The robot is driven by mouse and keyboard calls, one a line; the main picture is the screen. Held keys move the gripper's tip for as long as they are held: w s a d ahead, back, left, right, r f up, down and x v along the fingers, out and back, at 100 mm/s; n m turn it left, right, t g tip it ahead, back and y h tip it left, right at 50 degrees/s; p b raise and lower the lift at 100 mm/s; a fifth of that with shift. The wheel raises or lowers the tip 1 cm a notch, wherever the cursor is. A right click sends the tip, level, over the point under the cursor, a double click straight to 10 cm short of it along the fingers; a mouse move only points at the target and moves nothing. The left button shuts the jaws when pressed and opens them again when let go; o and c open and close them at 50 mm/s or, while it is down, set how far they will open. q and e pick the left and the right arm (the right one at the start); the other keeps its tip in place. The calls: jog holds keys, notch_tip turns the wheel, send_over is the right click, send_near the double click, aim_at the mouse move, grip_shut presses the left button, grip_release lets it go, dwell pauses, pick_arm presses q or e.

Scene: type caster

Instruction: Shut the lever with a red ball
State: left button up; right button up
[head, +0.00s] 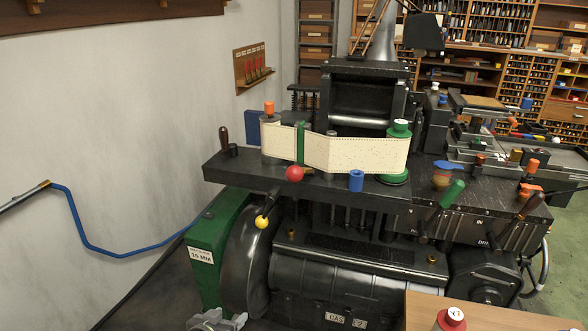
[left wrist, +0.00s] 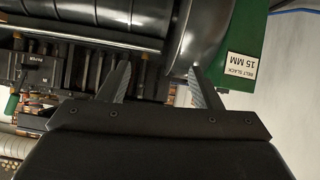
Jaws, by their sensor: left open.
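The red ball (head: 294,173) is at the front edge of the dark machine's upper deck, just below the cream paper strip, in the head view. Only a short dark piece shows beside it, so the position of its lever is hard to tell. My left gripper (head: 215,321) is at the bottom edge of the head view, below and left of the ball and well apart from it. In the left wrist view the jaws (left wrist: 159,72) are apart with nothing between them. The red ball does not show there. My right gripper is not in view.
The green housing (head: 216,240) and black drum (head: 250,260) bulge out at the left. A red-knobbed object (head: 452,318) sits on the wooden top (head: 520,318).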

pick_arm(q)
jog(key=w+d+r+m+t+h, duration=0.1)
jog(key=w+d+r, duration=0.1)
jog(key=r, duration=0.7)
jog(key=w+d+r+m+t+h, duration=0.1)
jog(key=d+r, duration=0.1)
jog(key=r, duration=0.6)
jog(key=m+t+h+p, duration=0.2)
jog(key=m+h, duration=0.1)
jog(key=h, duration=0.1)
send_near(290, 179)
jog(key=p+x, duration=0.3)
jog(key=x, duration=0.9)
jog(key=shift+c, duration=0.2)
